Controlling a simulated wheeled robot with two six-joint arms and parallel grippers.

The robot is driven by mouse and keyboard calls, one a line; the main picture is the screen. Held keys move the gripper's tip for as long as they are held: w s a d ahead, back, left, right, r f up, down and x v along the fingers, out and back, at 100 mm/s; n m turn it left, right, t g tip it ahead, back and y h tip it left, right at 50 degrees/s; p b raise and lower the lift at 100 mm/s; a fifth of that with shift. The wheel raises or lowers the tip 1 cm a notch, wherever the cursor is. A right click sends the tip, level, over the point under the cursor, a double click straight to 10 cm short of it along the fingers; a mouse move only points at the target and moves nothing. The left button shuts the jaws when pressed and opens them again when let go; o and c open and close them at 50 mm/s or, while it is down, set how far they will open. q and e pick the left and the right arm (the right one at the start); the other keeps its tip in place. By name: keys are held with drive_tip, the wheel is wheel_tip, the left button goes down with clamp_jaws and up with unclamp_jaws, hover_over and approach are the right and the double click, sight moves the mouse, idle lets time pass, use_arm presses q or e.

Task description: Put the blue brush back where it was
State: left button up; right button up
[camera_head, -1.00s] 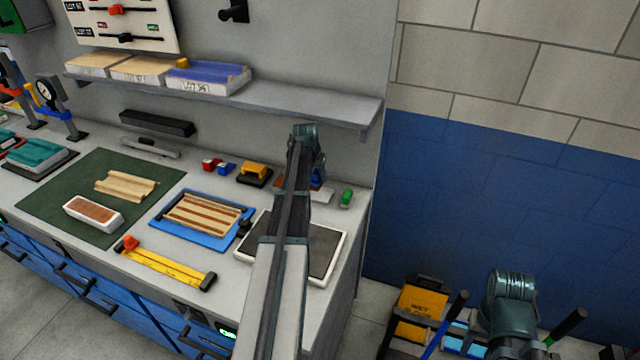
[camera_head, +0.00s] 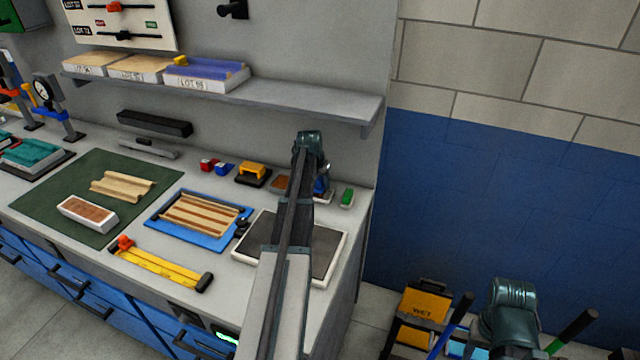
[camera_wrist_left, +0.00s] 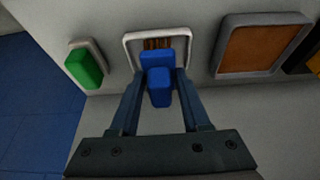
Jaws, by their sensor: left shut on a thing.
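The blue brush (camera_wrist_left: 159,86) is between the two fingers of my left gripper (camera_wrist_left: 157,98), which is shut on it. In the head view a bit of its blue (camera_head: 321,184) shows beside my left arm, near the back right of the bench. In the left wrist view a white-rimmed holder (camera_wrist_left: 129,42) lies just beyond the brush, with a brown striped part inside. The brush overlaps the holder's near side; I cannot tell whether it touches. My right arm shows at the lower right of the head view, but its gripper is not visible.
A green block (camera_wrist_left: 84,68) in a small tray lies left of the holder, and a brown pad (camera_wrist_left: 262,48) in a tray lies right. A yellow-black tool (camera_head: 253,173) stands farther left. The shelf (camera_head: 310,101) overhangs the bench's back. A dark white-rimmed plate (camera_head: 329,256) lies in front.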

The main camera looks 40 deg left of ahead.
use_arm(q)
drive_tip(key=o, duration=1.2)
drive_tip(key=shift+r+p, duration=0.15)
drive_tip(key=shift+p, duration=0.15)
drive_tip(key=p+v, duration=1.1)
drive_tip(key=v, duration=0.1)
